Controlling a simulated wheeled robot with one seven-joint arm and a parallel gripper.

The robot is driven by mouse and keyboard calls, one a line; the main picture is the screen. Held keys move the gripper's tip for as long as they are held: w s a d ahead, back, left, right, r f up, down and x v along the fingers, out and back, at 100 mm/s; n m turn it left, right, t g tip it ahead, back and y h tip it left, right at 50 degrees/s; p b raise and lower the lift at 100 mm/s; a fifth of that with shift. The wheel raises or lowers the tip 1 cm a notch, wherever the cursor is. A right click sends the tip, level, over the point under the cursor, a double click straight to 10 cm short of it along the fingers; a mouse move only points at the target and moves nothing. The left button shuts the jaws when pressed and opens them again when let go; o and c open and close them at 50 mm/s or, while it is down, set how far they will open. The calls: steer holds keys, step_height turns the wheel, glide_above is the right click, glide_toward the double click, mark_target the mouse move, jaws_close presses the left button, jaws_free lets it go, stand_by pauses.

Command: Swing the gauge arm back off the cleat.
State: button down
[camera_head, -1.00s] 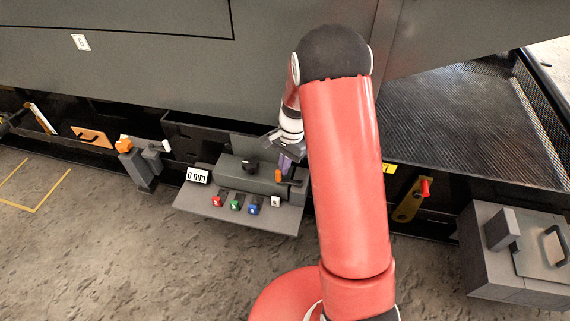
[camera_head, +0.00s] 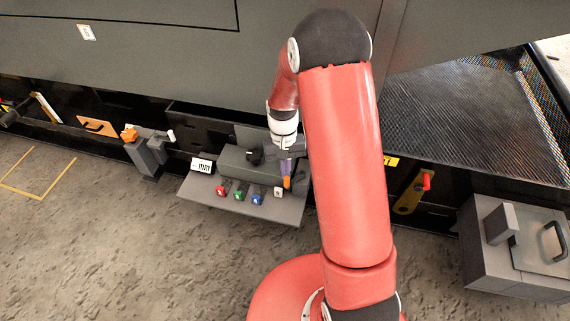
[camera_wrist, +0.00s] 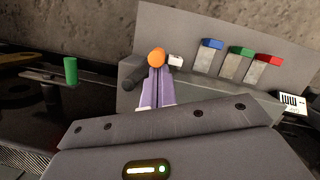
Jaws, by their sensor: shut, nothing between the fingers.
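The fingers also show in the wrist view (camera_wrist: 156,76). The rest of the gauge arm is mostly hidden by my gripper. I cannot make out which piece is the cleat.
The small display (camera_head: 202,165) shows dashes and "mm". Red (camera_head: 221,190), green (camera_head: 238,196), blue (camera_head: 256,198) and white (camera_head: 277,191) pieces line the shelf (camera_head: 240,211). The large dark panel overhangs behind. A grey post with an orange knob (camera_head: 129,135) stands left.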

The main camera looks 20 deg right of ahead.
steer(key=s+n, duration=0.1)
steer(key=n, duration=0.2)
steer(key=shift+s+d+h, duration=0.15)
steer(key=shift+s+h, duration=0.2)
steer(key=shift+h, duration=0.05)
steer(key=shift+s+d+n+h, duration=0.2)
steer(key=shift+s+n, duration=0.1)
steer(key=shift+n, duration=0.5)
steer(key=shift+s+d+n+h, duration=0.15)
steer(key=shift+s+n, duration=0.1)
steer(key=shift+n, duration=0.55)
steer(key=shift+r+p, duration=0.1)
steer(key=shift+p, duration=0.2)
steer(key=p+v, duration=0.7)
steer(key=v, duration=0.2)
steer(key=shift+r, duration=0.4)
